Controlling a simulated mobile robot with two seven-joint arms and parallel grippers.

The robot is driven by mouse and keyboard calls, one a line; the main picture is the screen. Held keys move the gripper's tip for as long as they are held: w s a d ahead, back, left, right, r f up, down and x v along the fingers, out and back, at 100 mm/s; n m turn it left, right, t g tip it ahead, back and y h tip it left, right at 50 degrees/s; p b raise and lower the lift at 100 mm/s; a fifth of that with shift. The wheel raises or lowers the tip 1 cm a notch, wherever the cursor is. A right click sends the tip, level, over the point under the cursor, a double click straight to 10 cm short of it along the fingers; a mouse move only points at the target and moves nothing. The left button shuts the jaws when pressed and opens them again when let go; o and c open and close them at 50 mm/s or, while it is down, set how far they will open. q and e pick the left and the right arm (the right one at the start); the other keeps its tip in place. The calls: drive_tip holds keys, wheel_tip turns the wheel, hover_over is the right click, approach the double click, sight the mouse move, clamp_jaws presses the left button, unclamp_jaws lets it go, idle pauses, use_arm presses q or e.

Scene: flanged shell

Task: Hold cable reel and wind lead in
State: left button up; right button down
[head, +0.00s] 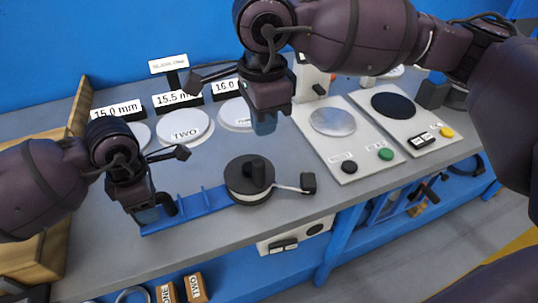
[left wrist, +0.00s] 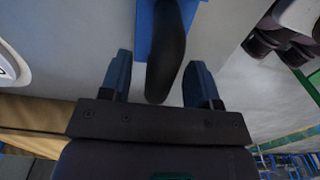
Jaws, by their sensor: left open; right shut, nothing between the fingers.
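The cable reel (head: 262,193) is a dark drum with an upright knob (head: 258,172) on top, lying on the grey bench. A short pale lead (head: 287,188) runs from it to a black plug (head: 308,183) at the right. A blue bar (head: 205,206) extends left from the reel to a black handle (head: 168,203). My left gripper (head: 148,214) is open at this handle. In the left wrist view the handle (left wrist: 168,55) lies between the fingers (left wrist: 160,85), with a gap on both sides. My right gripper (head: 264,126) is shut and empty, above and behind the reel.
Panels with buttons (head: 345,140) stand at the right. A wooden box (head: 45,225) is at the left. The bench front edge (head: 300,222) is close to the reel. A blue wall closes the back.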

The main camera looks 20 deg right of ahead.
use_arm(q)
wheel_tip(320, 180, up, 11)
idle(0.4)
drive_tip(key=shift+s, duration=0.1)
